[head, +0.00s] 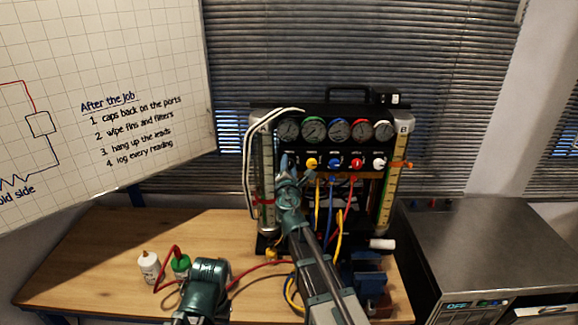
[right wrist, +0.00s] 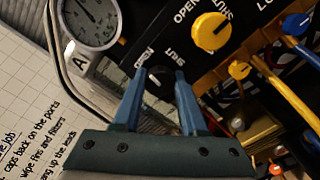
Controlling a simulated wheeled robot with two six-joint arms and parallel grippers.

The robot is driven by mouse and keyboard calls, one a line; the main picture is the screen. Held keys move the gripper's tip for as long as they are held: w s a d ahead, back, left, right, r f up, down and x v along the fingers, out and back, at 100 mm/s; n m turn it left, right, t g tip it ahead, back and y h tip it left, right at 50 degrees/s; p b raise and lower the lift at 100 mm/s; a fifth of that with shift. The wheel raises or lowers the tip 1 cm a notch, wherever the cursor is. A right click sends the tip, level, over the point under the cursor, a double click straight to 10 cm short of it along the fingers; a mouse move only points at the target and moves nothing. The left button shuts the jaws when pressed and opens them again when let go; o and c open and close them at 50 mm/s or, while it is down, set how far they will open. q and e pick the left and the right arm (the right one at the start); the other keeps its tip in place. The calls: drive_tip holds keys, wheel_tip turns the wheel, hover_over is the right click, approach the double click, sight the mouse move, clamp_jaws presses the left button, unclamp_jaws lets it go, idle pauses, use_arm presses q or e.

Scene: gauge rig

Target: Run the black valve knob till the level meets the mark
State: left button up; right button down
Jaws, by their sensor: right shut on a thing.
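The black valve knob (right wrist: 157,76) sits between my right gripper's blue fingertips in the right wrist view, with OPEN and SHUT lettering around it. My right gripper (head: 289,160) is shut on it at the left end of the knob row, and hides it in the head view. The left sight column (head: 267,160) stands beside the panel, with a red band (head: 263,201) low on it. The right sight column (head: 394,190), labelled B, has a yellow scale and an orange marker (head: 401,164). I cannot make out a liquid level in either. My left gripper's fingers do not show.
Yellow (head: 312,163), blue (head: 334,163), red (head: 357,163) and white (head: 379,163) knobs continue the row, under several gauges (head: 338,130). Hoses hang in front of the rig.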

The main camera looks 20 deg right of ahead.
drive_tip(key=m, duration=0.4)
drive_tip(key=shift+m, duration=0.3)
drive_tip(key=m, duration=0.3)
drive_tip(key=shift+m, duration=0.4)
drive_tip(key=m, duration=0.4)
drive_tip(key=shift+s, duration=0.1)
drive_tip(key=shift+m, duration=2.1)
drive_tip(key=shift+c, duration=2.2)
unclamp_jaws()
drive_tip(key=shift+s, duration=0.1)
